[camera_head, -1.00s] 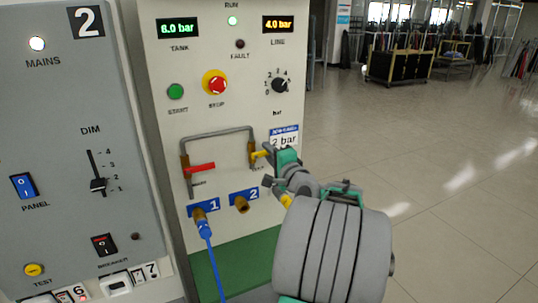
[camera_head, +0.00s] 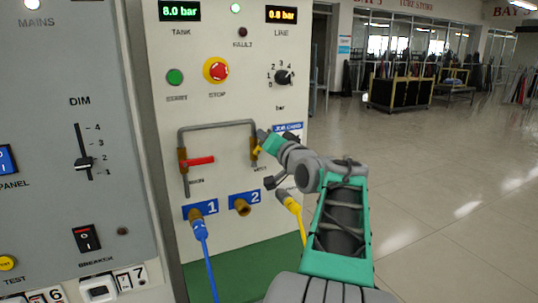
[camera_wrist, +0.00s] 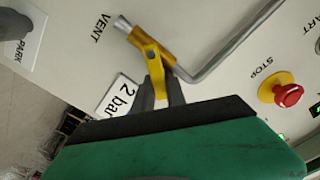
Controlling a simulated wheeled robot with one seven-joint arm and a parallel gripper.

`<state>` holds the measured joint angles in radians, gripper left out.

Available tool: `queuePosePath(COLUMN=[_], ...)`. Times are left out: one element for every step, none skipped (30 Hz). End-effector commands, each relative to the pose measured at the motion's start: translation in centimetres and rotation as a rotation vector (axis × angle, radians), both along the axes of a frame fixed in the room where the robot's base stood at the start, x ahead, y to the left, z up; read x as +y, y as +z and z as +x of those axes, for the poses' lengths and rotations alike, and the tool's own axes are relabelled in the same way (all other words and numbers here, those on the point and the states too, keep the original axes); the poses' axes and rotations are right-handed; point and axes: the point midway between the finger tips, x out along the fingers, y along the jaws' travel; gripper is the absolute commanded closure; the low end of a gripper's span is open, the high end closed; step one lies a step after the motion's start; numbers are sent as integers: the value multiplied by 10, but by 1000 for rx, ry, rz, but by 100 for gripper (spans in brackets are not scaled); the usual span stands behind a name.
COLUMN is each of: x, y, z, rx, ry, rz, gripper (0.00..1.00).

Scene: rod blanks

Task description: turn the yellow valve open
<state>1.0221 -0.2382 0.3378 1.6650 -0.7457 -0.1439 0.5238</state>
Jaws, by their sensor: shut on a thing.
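The yellow valve (camera_head: 257,150) is on the right leg of the grey pipe, above the VENT label, and is partly hidden by my gripper. In the wrist view its yellow lever (camera_wrist: 154,66) stands out from the brass body (camera_wrist: 138,36) at a slant to it. My gripper (camera_wrist: 161,92) is shut on the lever, with one dark finger on each side. In the head view my gripper (camera_head: 264,141) reaches the valve from the right.
A red lever (camera_head: 200,161) marked MAIN is on the pipe's left leg. A blue hose (camera_head: 203,240) hangs from port 1; port 2 (camera_head: 242,206) is bare. A yellow hose (camera_head: 292,205) hangs beside my arm. The red STOP button (camera_head: 217,71) is above. Open floor lies right.

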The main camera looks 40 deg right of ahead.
Motion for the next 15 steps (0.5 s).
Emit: queuePosePath(x=[2,3,4,5,6,8,9,10,11,12,13,15,16,17,18], y=[-6,-6,-5,-4,-4,-3,-2,-2,-1,-1,0,0,1,2,2], z=[1,1,1,2,2,2,3,3,4,4,4,5,5,5,5], rx=[12,20,31,39,47,58,65,74,85,92,99,108,116,122,130], ry=[1,1,1,1,1,1,1,1,0,0,0,0,0,0,0], rz=[-42,-70,-108,-134,-161,-198,-225,-249,-285,-311,-335,-366,-390,-412,-440], gripper=[100,100,100,100,100,100,100,100,100,100,100,100,100,100,100])
